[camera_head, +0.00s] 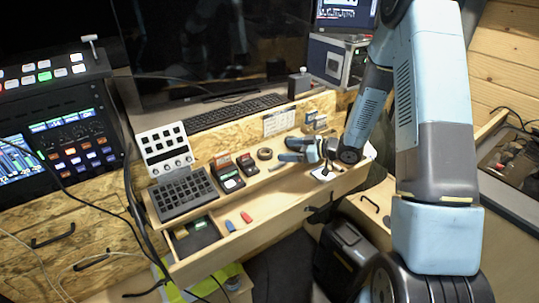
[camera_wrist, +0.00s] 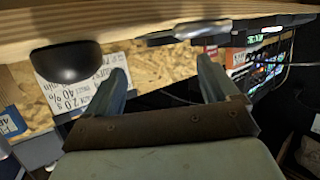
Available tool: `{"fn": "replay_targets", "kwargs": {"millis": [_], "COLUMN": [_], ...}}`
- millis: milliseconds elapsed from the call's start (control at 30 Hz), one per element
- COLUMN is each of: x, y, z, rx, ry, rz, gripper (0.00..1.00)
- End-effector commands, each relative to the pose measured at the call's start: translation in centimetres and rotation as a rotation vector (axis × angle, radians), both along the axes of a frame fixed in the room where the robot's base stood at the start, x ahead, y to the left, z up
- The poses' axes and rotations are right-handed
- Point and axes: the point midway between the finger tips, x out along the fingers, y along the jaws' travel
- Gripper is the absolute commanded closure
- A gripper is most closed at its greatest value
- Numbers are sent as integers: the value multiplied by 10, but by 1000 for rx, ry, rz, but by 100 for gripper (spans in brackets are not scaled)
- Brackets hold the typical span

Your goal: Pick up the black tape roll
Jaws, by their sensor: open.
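The black tape roll (camera_head: 264,154) looks like a small dark ring on the wooden ledge in the head view, right of two small black devices. My gripper (camera_head: 283,151) comes in from the right, its fingers pointing left towards the roll. Its fingertips appear just right of the roll, with a small gap in the picture. The fingers are apart and nothing shows between them. In the wrist view my gripper (camera_wrist: 165,78) is also open. A rounded black object (camera_wrist: 68,63) shows left of the fingers there; I cannot tell if it is the roll.
Two black devices (camera_head: 227,176) and a black keypad (camera_head: 183,195) stand left of the roll. An open drawer below holds a blue stick (camera_head: 230,226) and a red stick (camera_head: 246,217). A keyboard (camera_head: 235,112) lies behind. A wooden edge (camera_wrist: 150,30) crosses the wrist view's top.

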Motion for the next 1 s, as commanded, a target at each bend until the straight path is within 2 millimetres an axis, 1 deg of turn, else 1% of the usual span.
{"fn": "replay_targets", "kwargs": {"millis": [133, 433, 700, 833, 1000], "x": [-1, 7, 18, 20, 21], "y": [7, 30, 60, 67, 67], "z": [-5, -13, -26, -29, -29], "rx": [19, 19, 18, 18, 18], "ry": [5, 3, 3, 4, 3], "rz": [15, 15, 13, 13, 11], "gripper": [12, 12, 12, 12, 12]}}
